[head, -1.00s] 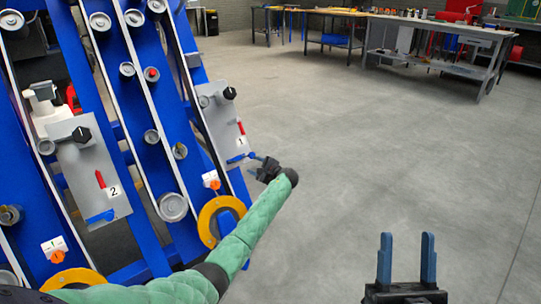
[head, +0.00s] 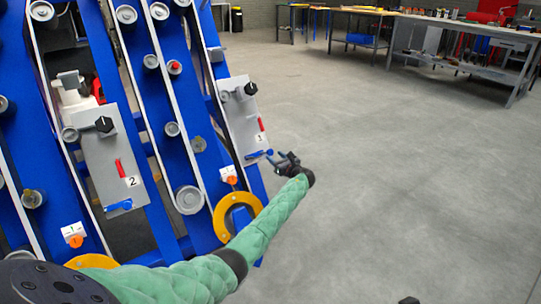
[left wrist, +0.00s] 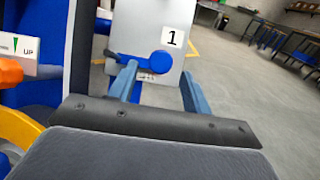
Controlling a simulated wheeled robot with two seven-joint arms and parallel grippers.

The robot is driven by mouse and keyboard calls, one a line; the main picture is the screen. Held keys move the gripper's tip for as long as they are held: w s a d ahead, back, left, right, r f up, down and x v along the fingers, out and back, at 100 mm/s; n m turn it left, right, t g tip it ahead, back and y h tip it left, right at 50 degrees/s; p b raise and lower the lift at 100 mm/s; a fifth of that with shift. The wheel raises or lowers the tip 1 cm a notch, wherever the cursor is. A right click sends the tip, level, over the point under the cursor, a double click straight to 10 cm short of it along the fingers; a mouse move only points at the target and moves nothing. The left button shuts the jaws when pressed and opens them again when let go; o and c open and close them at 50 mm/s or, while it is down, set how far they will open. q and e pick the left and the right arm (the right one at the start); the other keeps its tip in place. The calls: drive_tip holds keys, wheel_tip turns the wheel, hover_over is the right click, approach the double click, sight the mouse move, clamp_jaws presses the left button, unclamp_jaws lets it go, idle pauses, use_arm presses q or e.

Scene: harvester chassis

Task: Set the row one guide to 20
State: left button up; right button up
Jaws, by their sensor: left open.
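The row one guide is a grey plate (head: 239,120) marked 1, with a black knob (head: 251,88) at its top, a red pointer (head: 261,124) and a blue lever (head: 254,155) near its lower edge. My left gripper (head: 274,157) is open beside the lever's right end. In the left wrist view, the blue lever (left wrist: 156,62) and its round hub show ahead, between and beyond the open fingers (left wrist: 158,75). The fingers appear empty; I cannot tell whether they touch the lever. A scale under the lever is partly hidden and unreadable.
A similar plate (head: 108,160) marked 2 stands to the left on the blue frame. Yellow rings (head: 222,222) and a white-and-orange indicator (head: 228,174) are near my left arm. The grey floor (head: 400,180) to the right is clear; workbenches (head: 470,55) stand far back.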

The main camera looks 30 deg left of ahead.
sight(271, 153)
use_arm(q)
drive_tip(key=shift+b+x, duration=0.65)
drive_tip(key=shift+x, duration=1.8)
clamp_jaws()
